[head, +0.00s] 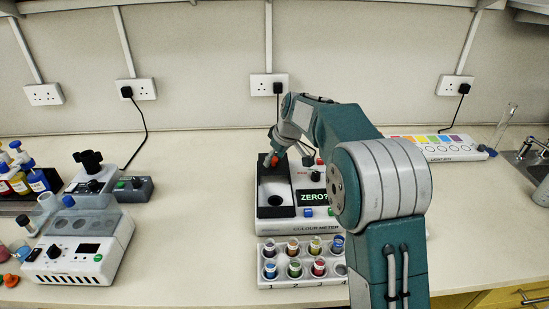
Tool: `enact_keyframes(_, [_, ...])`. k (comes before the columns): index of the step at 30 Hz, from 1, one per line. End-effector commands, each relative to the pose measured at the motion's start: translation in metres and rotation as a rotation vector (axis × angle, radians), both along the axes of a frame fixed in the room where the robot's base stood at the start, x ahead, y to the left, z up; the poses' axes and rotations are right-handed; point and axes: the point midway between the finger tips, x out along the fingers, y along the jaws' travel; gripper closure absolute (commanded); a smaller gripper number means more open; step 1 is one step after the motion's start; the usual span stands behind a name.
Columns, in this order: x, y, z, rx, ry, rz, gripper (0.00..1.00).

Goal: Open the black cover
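The colour meter (315,226) stands at the middle of the bench, with "ZERO?" on its display. A black part (275,184) is on its left side, with a round dark opening (275,200) near the front. The black cover seems to be the back portion of this part; I cannot tell whether it is raised or lying flat. My gripper (272,160) is at the back end of the black part, small and partly hidden by my arm. Orange-red shows at its tips; I cannot tell whether it is touching or holding the cover.
A rack of coloured vials (303,281) stands directly in front of the meter. A grey-white device (78,262) and bottles (22,178) are at left. A light box (436,147) is at back right. Bare bench lies between the left devices and the meter.

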Motion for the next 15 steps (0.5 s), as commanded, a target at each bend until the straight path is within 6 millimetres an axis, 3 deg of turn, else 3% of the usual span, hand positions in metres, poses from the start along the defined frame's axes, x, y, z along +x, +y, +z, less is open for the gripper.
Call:
enact_keyframes(8, [-0.001,-0.002,0.008,0.001,-0.004,0.0,0.29])
enact_keyframes(15, [-0.013,-0.014,0.05,0.0,-0.007,-0.001,0.29])
